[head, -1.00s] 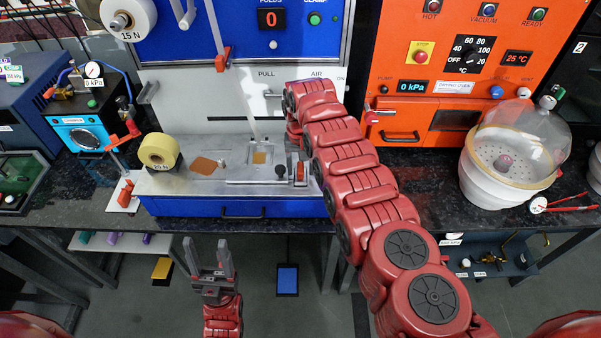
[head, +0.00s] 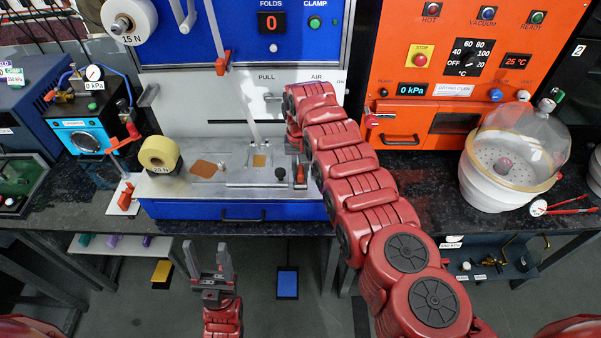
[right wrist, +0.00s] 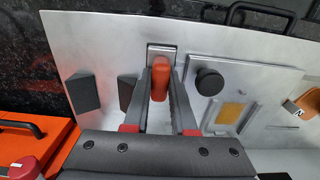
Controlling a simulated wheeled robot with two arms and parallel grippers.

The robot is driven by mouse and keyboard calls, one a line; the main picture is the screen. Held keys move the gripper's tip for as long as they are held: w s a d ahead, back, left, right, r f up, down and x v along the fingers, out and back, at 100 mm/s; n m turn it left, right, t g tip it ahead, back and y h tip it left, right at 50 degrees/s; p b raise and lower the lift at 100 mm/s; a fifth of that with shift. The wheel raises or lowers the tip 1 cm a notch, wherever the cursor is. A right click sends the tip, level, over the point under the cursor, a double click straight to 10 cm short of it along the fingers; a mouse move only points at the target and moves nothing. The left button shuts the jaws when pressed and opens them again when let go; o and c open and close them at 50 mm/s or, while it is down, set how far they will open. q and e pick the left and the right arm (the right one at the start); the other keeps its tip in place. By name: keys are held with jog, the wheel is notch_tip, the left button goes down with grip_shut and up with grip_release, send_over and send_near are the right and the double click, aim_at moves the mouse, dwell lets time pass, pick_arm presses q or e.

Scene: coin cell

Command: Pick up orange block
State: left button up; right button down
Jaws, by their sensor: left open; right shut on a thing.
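An orange-red block (right wrist: 160,82) stands in a small metal fitting on the steel plate, between the fingers of my right gripper (right wrist: 160,90). The right gripper is shut on it. In the head view the block (head: 300,176) shows on the right part of the steel work surface, and my right arm largely hides the gripper there. My left gripper (head: 209,252) is open and empty, in front of the bench and low above the floor.
A black knob (right wrist: 209,82) on a raised plate stands close beside the block. Two dark wedges (right wrist: 82,92) (right wrist: 127,90) stand on its other side. A yellow roll (head: 158,152) is at the station's left. An orange oven (head: 455,100) and glass dome (head: 525,145) stand at right.

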aim_at(298, 176)
jog(key=shift+r, duration=0.1)
jog(key=shift+w+r, duration=0.1)
jog(key=shift+r, duration=0.6)
notch_tip(298, 176, up, 2)
jog(key=shift+r+b, duration=0.1)
jog(key=shift+b, duration=0.3)
jog(key=s+p, duration=0.1)
jog(key=p, duration=0.3)
jog(key=s+p, duration=0.1)
jog(key=p, duration=0.1)
jog(key=shift+s+a+r+p, duration=0.3)
jog(key=shift+a, duration=0.05)
jog(key=shift+s+a+f, duration=0.1)
jog(key=shift+s+a, duration=0.1)
jog(key=shift+s, duration=0.25)
jog(key=shift+s+a+f, duration=0.1)
jog(key=shift+s+a, duration=0.05)
jog(key=shift+s, duration=0.25)
jog(key=shift+s+a+p, duration=0.15)
jog(key=shift+s+p, duration=0.2)
jog(key=s+a+p, duration=0.1)
jog(key=s+p, duration=0.2)
jog(key=s, duration=0.2)
jog(key=s+a+r+p, duration=0.1)
jog(key=s+a+p, duration=0.1)
jog(key=s, duration=0.3)
jog(key=shift+s+a+p, duration=0.15)
jog(key=shift+a+p, duration=0.15)
jog(key=shift+p, duration=0.3)
